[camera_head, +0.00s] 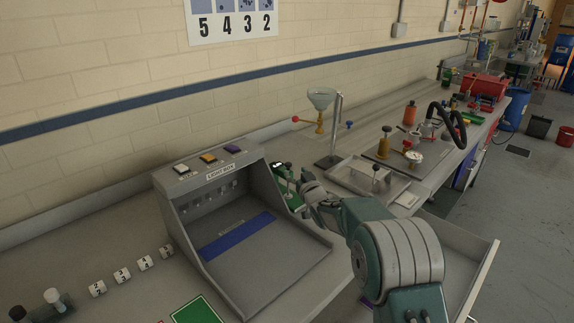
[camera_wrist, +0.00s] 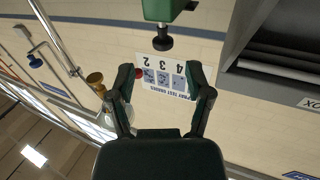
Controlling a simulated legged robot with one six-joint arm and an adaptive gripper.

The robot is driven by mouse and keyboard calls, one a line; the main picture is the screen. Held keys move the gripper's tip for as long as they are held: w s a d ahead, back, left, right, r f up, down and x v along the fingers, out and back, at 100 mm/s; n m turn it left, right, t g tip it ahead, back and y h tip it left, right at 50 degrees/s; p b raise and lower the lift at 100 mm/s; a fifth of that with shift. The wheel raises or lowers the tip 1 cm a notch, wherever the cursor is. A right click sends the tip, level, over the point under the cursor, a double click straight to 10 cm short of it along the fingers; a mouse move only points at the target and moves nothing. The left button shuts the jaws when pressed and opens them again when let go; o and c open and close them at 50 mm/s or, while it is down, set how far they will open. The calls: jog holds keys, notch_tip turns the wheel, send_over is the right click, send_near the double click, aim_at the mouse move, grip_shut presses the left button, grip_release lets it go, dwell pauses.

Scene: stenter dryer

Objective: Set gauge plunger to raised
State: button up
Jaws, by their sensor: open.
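A small green device (camera_head: 292,200), which looks like the gauge, stands just right of the light box in the head view. In the wrist view a green body (camera_wrist: 163,9) with a black knob (camera_wrist: 163,40) shows at the top edge. I cannot tell for certain whether this knob is the plunger or how high it sits. My gripper (camera_wrist: 160,82) is open and empty, its two fingers spread, with the knob beyond the tips and apart from them. In the head view my gripper (camera_head: 307,184) is close to the right of the green device and partly overlaps it.
The grey light box (camera_head: 180,205) stands close on the left. A funnel (camera_head: 321,98) on a stand and a metal tray (camera_head: 345,172) are behind and to the right. An open drawer (camera_head: 486,270) juts out at the lower right. Numbered white cubes (camera_head: 122,275) lie at the left.

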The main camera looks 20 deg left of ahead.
aim_at(289, 167)
jog(key=x, duration=0.5)
jog(key=shift+a+f, duration=0.15)
jog(key=shift+a, duration=0.2)
jog(key=shift+w+a, duration=0.15)
jog(key=shift+w, duration=0.15)
grip_shut()
